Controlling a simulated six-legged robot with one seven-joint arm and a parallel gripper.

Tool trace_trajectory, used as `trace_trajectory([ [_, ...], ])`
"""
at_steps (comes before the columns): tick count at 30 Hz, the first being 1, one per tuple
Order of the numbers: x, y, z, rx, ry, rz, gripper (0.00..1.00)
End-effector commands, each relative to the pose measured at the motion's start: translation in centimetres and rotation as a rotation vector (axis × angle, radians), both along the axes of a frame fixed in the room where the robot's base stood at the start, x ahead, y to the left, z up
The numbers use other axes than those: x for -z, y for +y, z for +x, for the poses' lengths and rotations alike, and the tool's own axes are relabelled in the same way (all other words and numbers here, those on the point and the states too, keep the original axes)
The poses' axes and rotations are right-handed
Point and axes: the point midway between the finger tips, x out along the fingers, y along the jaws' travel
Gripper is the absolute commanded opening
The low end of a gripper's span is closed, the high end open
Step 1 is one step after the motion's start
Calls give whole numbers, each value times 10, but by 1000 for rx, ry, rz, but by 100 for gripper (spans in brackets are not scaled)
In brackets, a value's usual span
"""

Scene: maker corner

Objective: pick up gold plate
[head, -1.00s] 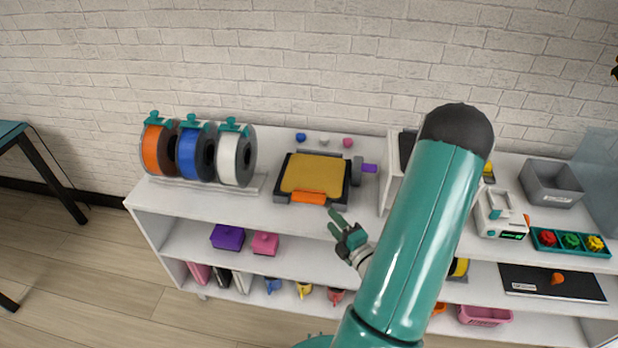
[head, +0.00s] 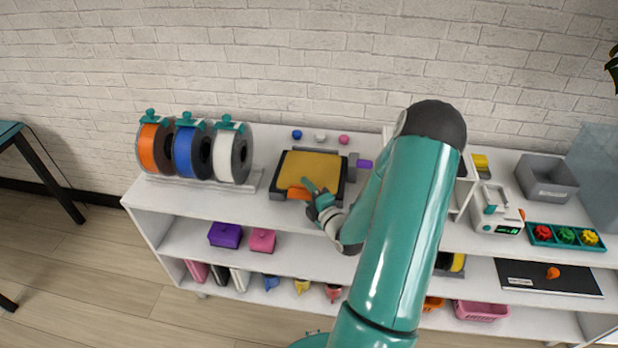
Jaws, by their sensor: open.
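The gold plate (head: 310,165) lies flat on a dark tray-like base (head: 282,184) on the shelf's top surface. An orange tab or handle (head: 295,192) shows at the plate's front edge. My gripper (head: 310,188) is open at the front of the plate, its fingers pointing toward the orange tab and partly covering its right end. I cannot tell whether a finger touches the tab.
Three spools (head: 190,153) stand left of the plate. A purple knob (head: 364,164) sits to its right. Small blue, white and pink knobs (head: 320,137) lie behind it. A grey bin (head: 546,178) stands far right. The shelf top's front left is clear.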

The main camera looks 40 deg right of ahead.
Motion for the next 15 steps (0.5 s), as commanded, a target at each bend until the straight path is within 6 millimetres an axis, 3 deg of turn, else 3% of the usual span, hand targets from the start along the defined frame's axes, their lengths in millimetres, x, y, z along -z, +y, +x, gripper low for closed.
trace_trajectory([
  [5,0,0,0,0,0,0,44],
  [12,0,0,0,0,0,0,0],
  [15,-1,0,0,0,-2,-1,0],
])
